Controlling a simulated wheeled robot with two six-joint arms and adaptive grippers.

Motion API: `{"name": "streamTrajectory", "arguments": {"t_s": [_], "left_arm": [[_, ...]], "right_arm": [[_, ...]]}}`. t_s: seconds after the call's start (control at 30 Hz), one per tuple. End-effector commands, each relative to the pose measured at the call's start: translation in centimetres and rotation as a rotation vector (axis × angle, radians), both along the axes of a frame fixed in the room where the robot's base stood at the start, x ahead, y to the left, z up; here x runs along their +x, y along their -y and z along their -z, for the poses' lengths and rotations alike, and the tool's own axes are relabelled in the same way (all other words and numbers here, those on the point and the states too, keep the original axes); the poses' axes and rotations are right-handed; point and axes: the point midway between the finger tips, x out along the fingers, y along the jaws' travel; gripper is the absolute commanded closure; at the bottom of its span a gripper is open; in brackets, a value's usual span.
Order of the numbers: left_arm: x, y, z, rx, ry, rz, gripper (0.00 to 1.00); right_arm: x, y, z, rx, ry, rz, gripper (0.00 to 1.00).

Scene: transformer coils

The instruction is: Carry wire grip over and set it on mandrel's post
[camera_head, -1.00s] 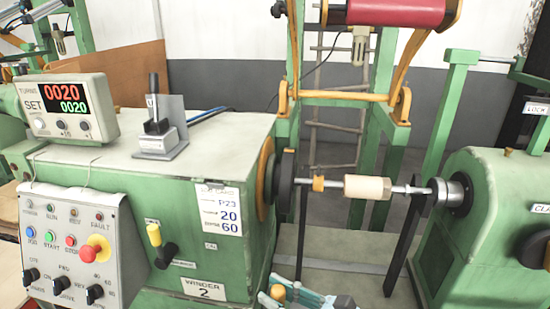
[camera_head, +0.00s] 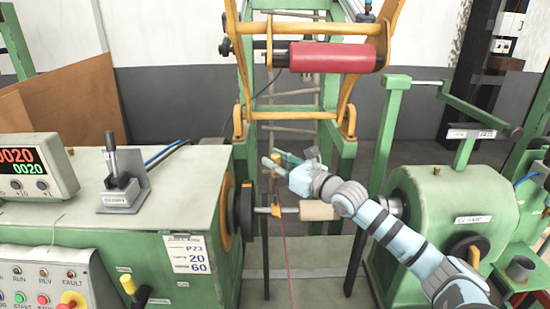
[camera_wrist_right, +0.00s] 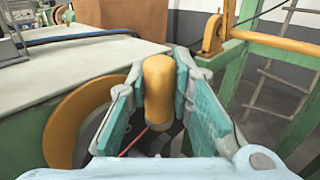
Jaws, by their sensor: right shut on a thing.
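The wire grip is a yellow-orange rounded cylinder (camera_wrist_right: 158,92), clasped upright between the teal pads of my right gripper (camera_wrist_right: 160,100) in the right wrist view. In the head view my right gripper (camera_head: 275,166) is above the mandrel's shaft, near the winder's face plate, and only a bit of the wire grip (camera_head: 281,157) shows. The mandrel (camera_head: 318,210) has a pale cylinder on a metal shaft, partly behind my right arm. A small orange piece (camera_head: 276,205) sits on the shaft below my gripper; I cannot tell its post apart. My left gripper is out of view.
The green winder housing (camera_head: 120,235) is at the left, with a lever bracket (camera_head: 122,192) on top. A green tailstock (camera_head: 455,215) stands at the right. A red spool (camera_head: 335,57) hangs in a frame behind. A thin red wire (camera_head: 286,255) runs downward below my gripper.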

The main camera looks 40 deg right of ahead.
Motion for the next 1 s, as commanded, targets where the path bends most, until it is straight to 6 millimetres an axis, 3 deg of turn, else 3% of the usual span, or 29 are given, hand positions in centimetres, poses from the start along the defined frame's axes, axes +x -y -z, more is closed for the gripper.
{"name": "streamTrajectory", "arguments": {"t_s": [0.4, 0.6, 1.0], "left_arm": [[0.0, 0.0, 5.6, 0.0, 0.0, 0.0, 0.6], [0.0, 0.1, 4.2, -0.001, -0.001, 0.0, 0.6], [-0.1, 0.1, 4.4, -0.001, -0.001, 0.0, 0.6]], "right_arm": [[-0.1, -0.1, 5.4, 0.0, 0.0, -0.002, 1.0], [-0.2, -0.1, 5.0, 0.0, -0.001, -0.002, 1.0], [-0.1, -0.1, 5.3, 0.0, 0.0, -0.002, 1.0]]}}
